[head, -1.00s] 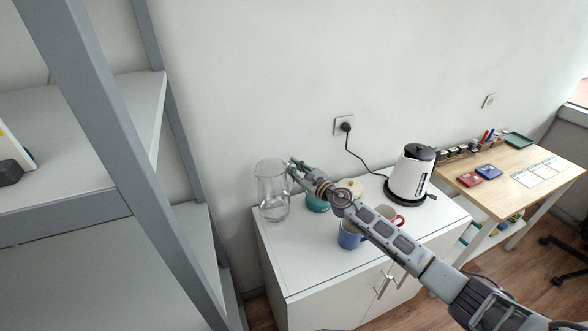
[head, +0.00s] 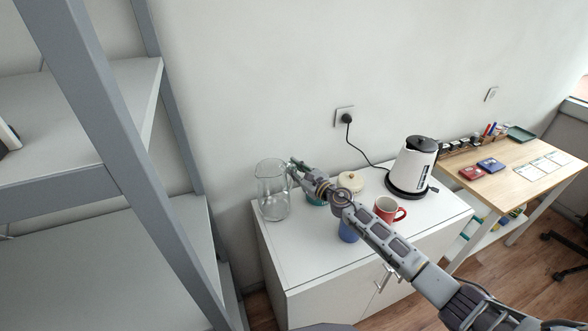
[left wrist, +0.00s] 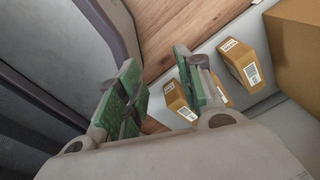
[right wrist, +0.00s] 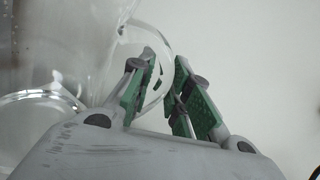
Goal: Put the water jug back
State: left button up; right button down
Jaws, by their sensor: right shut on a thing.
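The water jug (head: 272,190) is clear glass. It stands upright at the left end of the white cabinet top (head: 290,245), and I cannot tell whether its base touches the top. My right gripper (head: 294,168) is at the jug's right side. In the right wrist view, my right gripper (right wrist: 163,92) is shut on the jug's curved glass handle (right wrist: 165,45), with the jug's body (right wrist: 70,45) to the left. In the left wrist view, my left gripper (left wrist: 160,92) is open and empty, its fingers apart above the floor and some boxes.
On the cabinet are a teal mug (head: 314,200) partly behind my arm, a blue mug (head: 347,233), a red mug (head: 388,209), a cream-lidded pot (head: 351,181) and a kettle (head: 412,165). A grey shelf rack (head: 110,130) stands close on the left.

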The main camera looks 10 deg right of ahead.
jog(key=shift+r, duration=0.15)
jog(key=c, duration=1.7)
grip_release()
jog(key=shift+f, duration=0.2)
jog(key=shift+o, duration=1.8)
jog(key=shift+s+d+r, duration=0.1)
jog(key=shift+s, duration=0.05)
jog(key=shift+v, duration=1.05)
jog(key=v, duration=0.2)
jog(key=shift+s+d, duration=0.15)
jog(key=shift+s, duration=0.05)
pick_arm(q)
jog(key=shift+s+a+f+b, duration=0.25)
jog(key=shift+s+f+b, duration=0.35)
jog(key=shift+f+b, duration=0.2)
pick_arm(e)
jog(key=v, duration=0.7)
